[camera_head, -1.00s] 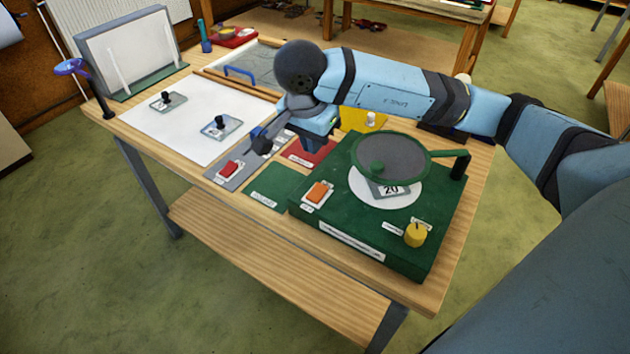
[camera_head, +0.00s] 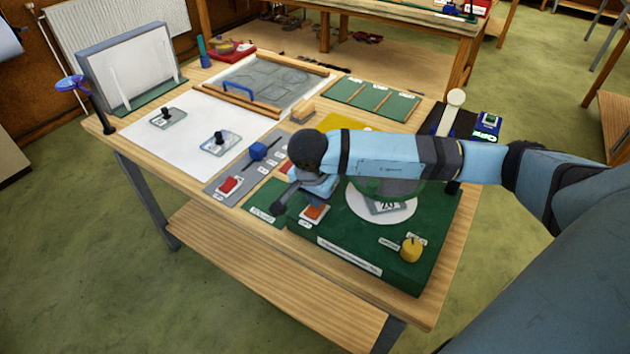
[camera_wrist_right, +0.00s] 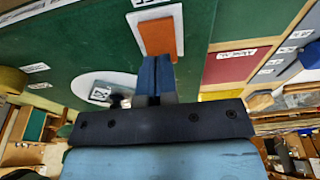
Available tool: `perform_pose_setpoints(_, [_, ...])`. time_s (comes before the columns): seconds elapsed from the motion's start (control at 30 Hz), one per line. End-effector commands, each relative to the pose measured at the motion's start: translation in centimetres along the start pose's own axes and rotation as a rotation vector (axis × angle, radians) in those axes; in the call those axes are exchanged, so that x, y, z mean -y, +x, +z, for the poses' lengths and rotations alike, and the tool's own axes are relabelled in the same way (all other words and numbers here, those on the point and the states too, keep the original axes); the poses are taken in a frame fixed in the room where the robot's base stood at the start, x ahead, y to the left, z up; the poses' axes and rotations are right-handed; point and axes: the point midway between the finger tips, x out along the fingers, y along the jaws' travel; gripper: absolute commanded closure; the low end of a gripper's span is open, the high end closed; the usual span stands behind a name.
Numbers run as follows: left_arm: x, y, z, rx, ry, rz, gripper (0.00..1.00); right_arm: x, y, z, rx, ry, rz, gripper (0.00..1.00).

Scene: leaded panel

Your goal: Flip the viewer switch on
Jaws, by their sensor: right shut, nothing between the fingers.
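An orange rocker switch (camera_head: 315,212) on a white plate sits at the left front of a green box (camera_head: 350,250). It also shows in the wrist view (camera_wrist_right: 157,36). My right gripper (camera_head: 318,196) is shut and empty, with its fingertips (camera_wrist_right: 155,62) close to the orange switch; I cannot tell whether they touch it. A red rocker switch (camera_head: 228,185) sits on a grey strip farther left. The labels are too small to read, so I cannot tell which switch is the viewer's. A white upright panel (camera_head: 128,68) stands at the back left. My left gripper is out of view.
A yellow knob (camera_head: 411,249) is at the box's front right. My right arm partly hides the round magnifier over the box. A blue knob (camera_head: 258,150) stands on the grey strip. A white sheet (camera_head: 180,125) with two small glass plates lies left.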

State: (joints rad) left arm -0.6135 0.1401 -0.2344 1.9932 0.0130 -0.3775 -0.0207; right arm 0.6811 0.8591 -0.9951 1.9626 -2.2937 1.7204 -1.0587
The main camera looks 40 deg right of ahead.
Motion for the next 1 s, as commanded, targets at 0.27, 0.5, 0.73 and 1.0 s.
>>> perform_pose_setpoints(0.27, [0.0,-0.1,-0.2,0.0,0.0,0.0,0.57,0.0,1.0,0.0,0.0,0.0,0.0,1.0])
perform_pose_setpoints(0.5, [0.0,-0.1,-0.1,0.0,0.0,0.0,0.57,0.0,1.0,0.0,0.003,0.0,0.001,1.0])
perform_pose_setpoints(0.73, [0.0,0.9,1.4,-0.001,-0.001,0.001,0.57,-0.1,2.4,-0.3,0.154,0.002,0.005,1.0])
perform_pose_setpoints(1.0, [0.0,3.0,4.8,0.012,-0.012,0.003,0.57,-0.1,3.0,-0.7,0.32,0.001,0.006,1.0])
